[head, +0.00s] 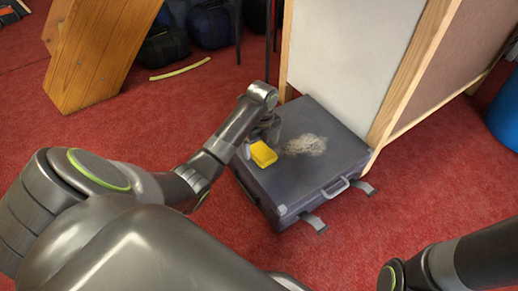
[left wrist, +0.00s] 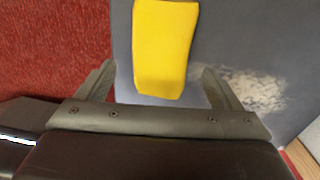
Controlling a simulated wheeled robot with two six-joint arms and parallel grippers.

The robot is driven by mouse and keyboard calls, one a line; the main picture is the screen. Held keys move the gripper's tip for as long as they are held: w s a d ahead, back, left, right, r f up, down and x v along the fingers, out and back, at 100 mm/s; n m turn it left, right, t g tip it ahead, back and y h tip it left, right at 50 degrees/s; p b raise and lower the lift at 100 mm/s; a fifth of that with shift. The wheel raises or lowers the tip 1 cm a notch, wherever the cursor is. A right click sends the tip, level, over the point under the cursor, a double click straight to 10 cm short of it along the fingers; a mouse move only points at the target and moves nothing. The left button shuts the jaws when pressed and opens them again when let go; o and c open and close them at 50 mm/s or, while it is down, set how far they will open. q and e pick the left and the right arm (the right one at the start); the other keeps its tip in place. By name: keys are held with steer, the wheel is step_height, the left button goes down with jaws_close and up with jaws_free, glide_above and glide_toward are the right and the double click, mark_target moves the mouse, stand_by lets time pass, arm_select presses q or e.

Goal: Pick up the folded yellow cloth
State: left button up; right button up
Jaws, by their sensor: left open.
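The folded yellow cloth (head: 263,154) lies on top of a grey suitcase (head: 325,183), near its left edge. My left gripper (head: 266,130) is right by the cloth, at its far side in the head view. In the left wrist view the yellow cloth (left wrist: 163,45) stands ahead of and between the two spread fingers of my left gripper (left wrist: 158,82). Both fingers are apart from the cloth and the jaws are empty. Of my right arm, only a part shows at the lower right of the head view; its gripper is out of view.
A pale dusty patch (head: 305,145) marks the suitcase lid right of the cloth. A wood-framed panel (head: 350,55) rises directly behind the suitcase. A wooden stand (head: 98,50) and dark bags (head: 210,25) are at the upper left. Red carpet (head: 430,185) is clear at right.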

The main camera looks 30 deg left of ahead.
mark_target(259, 151)
arm_select(q)
steer(key=shift+f+b, duration=1)
steer(key=shift+f, duration=0.35)
steer(key=shift+c, duration=0.2)
steer(key=c, duration=1)
